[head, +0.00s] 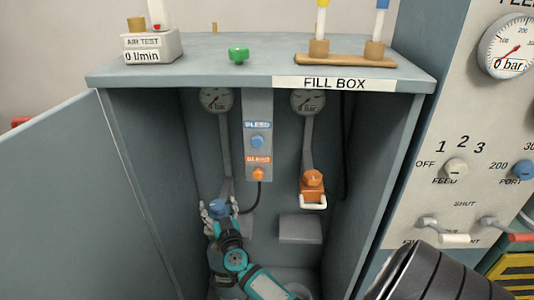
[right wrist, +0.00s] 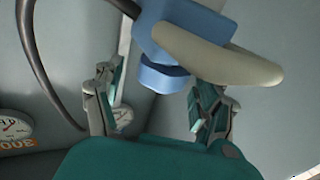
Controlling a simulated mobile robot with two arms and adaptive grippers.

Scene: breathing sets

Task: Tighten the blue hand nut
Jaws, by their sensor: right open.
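The blue hand nut (head: 218,208) is low in the left half of the open fill box, below the left gauge hose. My right gripper (head: 221,211) is there, its fingers on either side of the blue fitting. In the right wrist view the gripper (right wrist: 157,105) is open. A small blue faceted piece (right wrist: 163,77) shows between and beyond the fingertips, under a larger blue block (right wrist: 190,30) with a beige curved bar (right wrist: 215,57). The bar overlaps the right finger in the picture; I cannot tell whether they touch. My left gripper is not in view.
The fill box (head: 170,150) has its door (head: 75,170) open at left. An orange fitting (head: 313,186) hangs at right inside, above a grey block (head: 300,229). A switch strip (head: 258,105) is between them. A control panel (head: 460,130) stands to the right.

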